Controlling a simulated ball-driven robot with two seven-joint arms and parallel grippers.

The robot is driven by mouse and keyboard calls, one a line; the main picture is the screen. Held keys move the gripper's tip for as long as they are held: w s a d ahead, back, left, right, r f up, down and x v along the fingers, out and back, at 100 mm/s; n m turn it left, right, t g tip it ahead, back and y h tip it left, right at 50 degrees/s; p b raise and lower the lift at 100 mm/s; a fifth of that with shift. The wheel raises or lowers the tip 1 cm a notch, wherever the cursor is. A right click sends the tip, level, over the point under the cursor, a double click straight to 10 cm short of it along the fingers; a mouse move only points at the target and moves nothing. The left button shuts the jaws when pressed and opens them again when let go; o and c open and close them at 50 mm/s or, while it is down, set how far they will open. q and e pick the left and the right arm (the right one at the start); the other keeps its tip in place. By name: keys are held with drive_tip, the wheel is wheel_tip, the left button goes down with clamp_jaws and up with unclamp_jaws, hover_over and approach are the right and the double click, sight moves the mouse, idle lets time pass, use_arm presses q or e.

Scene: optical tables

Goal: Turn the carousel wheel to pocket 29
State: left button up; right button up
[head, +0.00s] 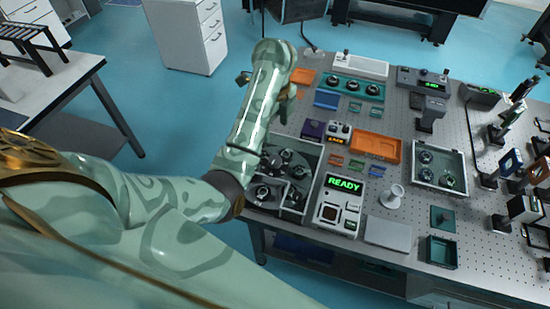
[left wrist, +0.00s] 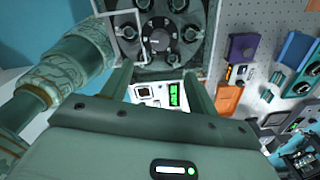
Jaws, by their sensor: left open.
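The carousel wheel (left wrist: 162,40) is a dark disc with a central knob and several round pockets around it, at the top of the left wrist view. In the head view the wheel (head: 284,174) is partly hidden by my left arm. I cannot read its pocket numbers. My left gripper (left wrist: 160,80) is open, its two fingers apart and pointing towards the wheel's near side, with nothing between them. In the head view it is mostly hidden behind my left forearm. My right gripper is out of view.
A white box with a green READY display (head: 345,183) stands right of the wheel. A purple block (head: 313,129) and an orange tray (head: 375,147) are near. Optical mounts crowd the table's right side.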

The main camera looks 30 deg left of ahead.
sight(275, 159)
use_arm(q)
wheel_tip(275, 159, down, 14)
drive_tip(key=b, duration=0.9)
clamp_jaws()
